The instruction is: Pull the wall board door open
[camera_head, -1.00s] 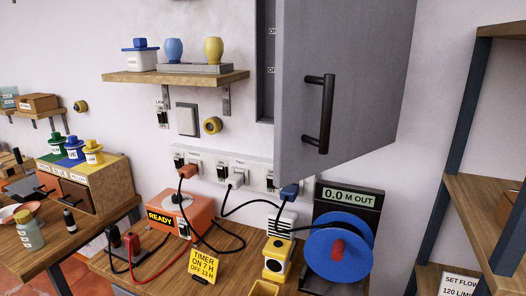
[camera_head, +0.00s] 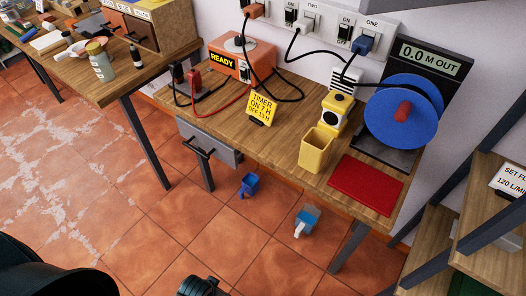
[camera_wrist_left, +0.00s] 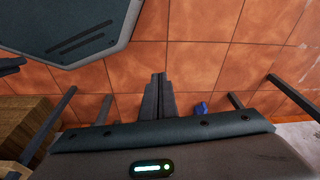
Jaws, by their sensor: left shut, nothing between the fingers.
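The wall board door shows at most as a grey strip (camera_head: 425,3) at the top right edge of the head view. Its handle and hinge side are out of the picture, so I cannot tell its opening now. My left gripper (camera_wrist_left: 158,77) shows in the left wrist view, its fingers together and empty above the tiled floor, with no door or handle near them. Dark parts of my own body show at the bottom left of the head view. My right gripper is not in view.
A wooden bench (camera_head: 220,112) carries the orange READY box (camera_head: 229,66), a yellow bin (camera_head: 315,149), a red mat (camera_head: 366,185) and a blue reel (camera_head: 403,112). Sockets (camera_head: 318,25) with cables line the wall. A shelf (camera_head: 490,215) stands right. Tiled floor in front is mostly clear.

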